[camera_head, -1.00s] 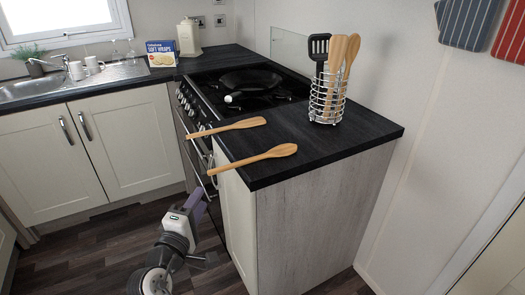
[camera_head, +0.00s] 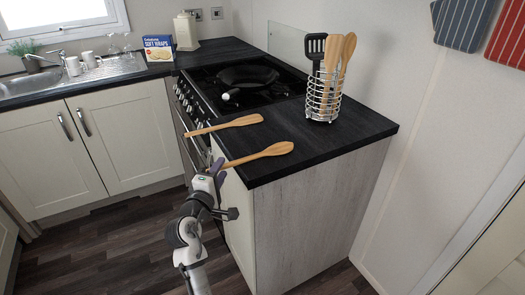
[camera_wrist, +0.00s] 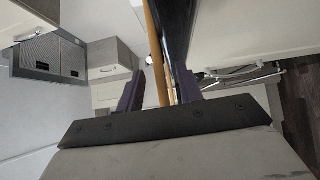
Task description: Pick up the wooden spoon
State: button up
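Two wooden spoons lie on the dark counter with their handles sticking out past its front edge. The nearer spoon (camera_head: 265,153) is at the counter corner; the other spoon (camera_head: 236,122) lies just behind it, by the stove. My gripper (camera_head: 216,168) is just below the counter edge, at the handle end of the nearer spoon. In the wrist view, my gripper's purple fingers (camera_wrist: 160,92) are apart, and a wooden handle (camera_wrist: 155,45) shows between them with gaps at the sides. Contact cannot be told.
A wire holder (camera_head: 323,100) with a black slotted turner and wooden utensils stands at the back of the counter. A pan (camera_head: 248,76) sits on the stove. The cabinet front (camera_head: 238,215) is close to my arm. A blue box (camera_head: 158,48) stands near the sink.

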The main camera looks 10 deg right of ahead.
jog(key=shift+x, duration=1.05)
grip_shut()
jog(key=shift+r, duration=0.15)
notch_tip(320, 180, up, 20)
jog(key=shift+b, duration=0.35)
